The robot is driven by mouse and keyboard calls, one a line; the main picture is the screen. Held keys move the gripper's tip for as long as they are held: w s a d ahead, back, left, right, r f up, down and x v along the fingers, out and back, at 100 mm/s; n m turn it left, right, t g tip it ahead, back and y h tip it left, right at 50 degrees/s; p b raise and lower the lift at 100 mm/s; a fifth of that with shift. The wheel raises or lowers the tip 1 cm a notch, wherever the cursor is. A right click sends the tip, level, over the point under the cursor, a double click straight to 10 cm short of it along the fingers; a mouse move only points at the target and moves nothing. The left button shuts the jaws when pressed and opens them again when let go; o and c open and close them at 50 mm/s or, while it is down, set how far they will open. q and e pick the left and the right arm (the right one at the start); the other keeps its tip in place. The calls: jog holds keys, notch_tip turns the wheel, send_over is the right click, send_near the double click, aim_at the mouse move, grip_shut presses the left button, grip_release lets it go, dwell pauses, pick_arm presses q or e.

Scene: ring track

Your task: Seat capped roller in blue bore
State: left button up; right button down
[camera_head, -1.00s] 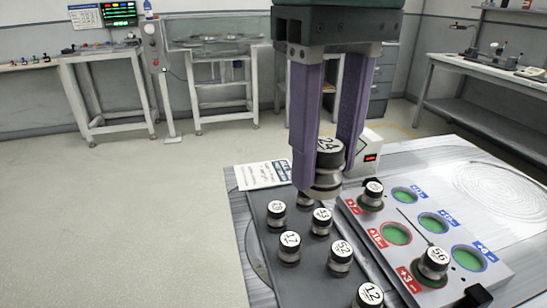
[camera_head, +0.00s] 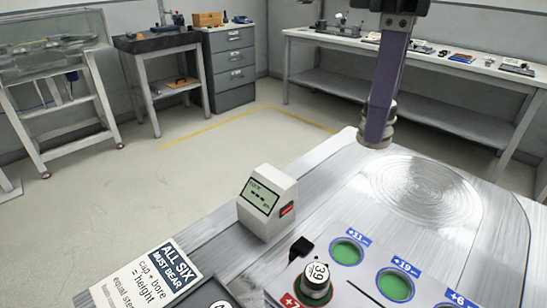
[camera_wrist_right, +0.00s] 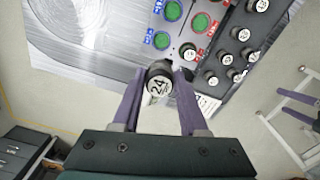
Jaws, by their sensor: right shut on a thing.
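My right gripper (camera_head: 378,135) is at the upper right of the head view, above the table's far edge. It is shut on the capped roller marked 24 (camera_head: 376,138), partly hidden behind a finger; the cap shows in the right wrist view (camera_wrist_right: 159,86). The blue-ringed bores marked +11 (camera_head: 346,251) and +19 (camera_head: 395,285) are empty, with green floors. A third blue-ringed bore is cut by the bottom edge. Roller 39 (camera_head: 316,281) sits in a red-labelled bore. Two purple fingers, apart, at the wrist view's right edge look like my left gripper (camera_wrist_right: 299,107).
A white display box (camera_head: 266,203) stands behind the bore block. A placard (camera_head: 150,278) reads "all six must bear". Several other rollers stand on the dark tray, right in the wrist view. The brushed table top (camera_head: 420,185) is bare behind the bores.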

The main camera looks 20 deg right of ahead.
jog(key=f, duration=0.4)
jog(key=f+b, duration=0.1)
jog(key=f, duration=0.4)
jog(key=f+b, duration=0.1)
jog(key=f, duration=0.3)
jog(key=shift+s+f, duration=0.25)
notch_tip(320, 180, down, 5)
jog(key=shift+f+b, duration=0.1)
jog(key=shift+b, duration=0.45)
jog(key=shift+w, duration=0.1)
jog(key=shift+c, duration=2.2)
grip_release()
notch_tip(320, 180, up, 12)
jog(key=p, duration=0.2)
